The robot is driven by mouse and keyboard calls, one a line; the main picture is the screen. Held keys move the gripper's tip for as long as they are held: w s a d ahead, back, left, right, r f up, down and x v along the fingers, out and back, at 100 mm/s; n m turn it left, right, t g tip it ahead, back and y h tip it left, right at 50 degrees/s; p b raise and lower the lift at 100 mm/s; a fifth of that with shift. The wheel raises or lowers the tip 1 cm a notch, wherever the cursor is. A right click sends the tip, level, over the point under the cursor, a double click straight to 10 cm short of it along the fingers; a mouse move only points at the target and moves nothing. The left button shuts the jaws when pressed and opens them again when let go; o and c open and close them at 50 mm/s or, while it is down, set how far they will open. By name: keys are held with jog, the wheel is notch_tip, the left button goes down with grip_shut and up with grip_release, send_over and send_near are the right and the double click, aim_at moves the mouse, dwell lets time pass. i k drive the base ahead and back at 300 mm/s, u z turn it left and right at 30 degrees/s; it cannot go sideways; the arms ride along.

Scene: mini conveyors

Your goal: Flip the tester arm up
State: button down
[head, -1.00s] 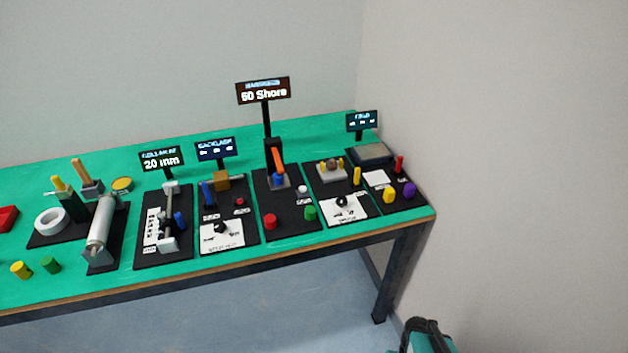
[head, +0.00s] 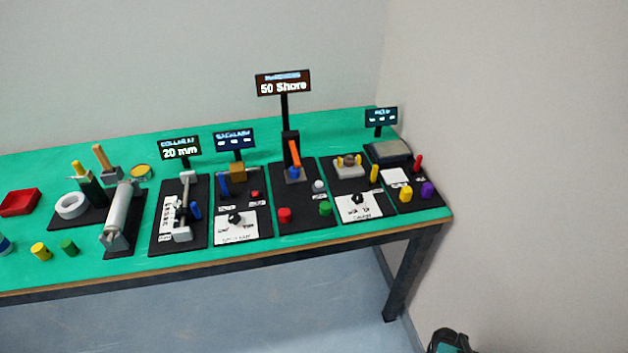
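The tester arm is an orange bar (head: 295,154) on the hardness tester (head: 301,218), a black panel near the right part of the bench. The arm leans steeply in front of a black post, its lower end close to a small grey-and-blue block (head: 293,174). The sign (head: 283,83) above reads "50 Shore". A red button (head: 284,215), a green button (head: 325,209) and a white knob (head: 319,186) sit on the panel. My gripper is not in view.
The green bench (head: 85,276) carries neighbouring stations: the collar station (head: 165,240) and backlash station (head: 236,226) to the left, a gauge station (head: 360,206) to the right. A black and teal object (head: 452,342) is cut off at bottom right.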

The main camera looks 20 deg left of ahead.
aim_at(296, 163)
jog(key=z, duration=0.05)
jog(key=k, duration=1.05)
jog(key=u, duration=3.9)
jog(key=i, duration=0.1)
jog(key=z, duration=1.9)
jog(key=i, duration=0.5)
